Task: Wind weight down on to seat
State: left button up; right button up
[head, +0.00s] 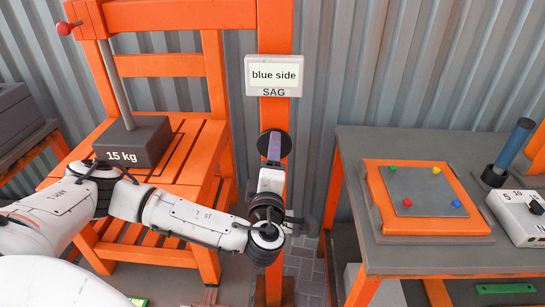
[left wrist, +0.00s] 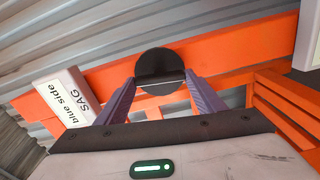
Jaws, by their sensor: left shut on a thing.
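A dark grey weight marked "15 kg" (head: 134,147) hangs on a grey rod (head: 116,85) over the orange slatted seat (head: 190,150). Its underside is at or very near the slats; I cannot tell whether it touches. A black round knob (head: 285,143) sits on the orange post beside the chair. My left gripper (head: 273,150) reaches this knob. In the left wrist view the purple fingers of my left gripper (left wrist: 160,84) are closed on the bar across the knob (left wrist: 159,62). My right gripper is not in view.
A display (head: 273,76) on the post reads "blue side SAG". A red ball-ended lever (head: 66,28) is at upper left. On the right, a grey table (head: 370,150) holds an orange-framed plate (head: 428,190), a blue-handled tool (head: 514,145) and a white box (head: 520,215).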

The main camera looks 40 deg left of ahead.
pick_arm(q)
jog(key=m, duration=0.3)
jog(key=shift+r, duration=0.1)
jog(key=shift+m, duration=0.3)
dwell(0.5)
jog(key=o, duration=1.1)
jog(key=shift+c, duration=0.2)
jog(key=shift+d, duration=0.1)
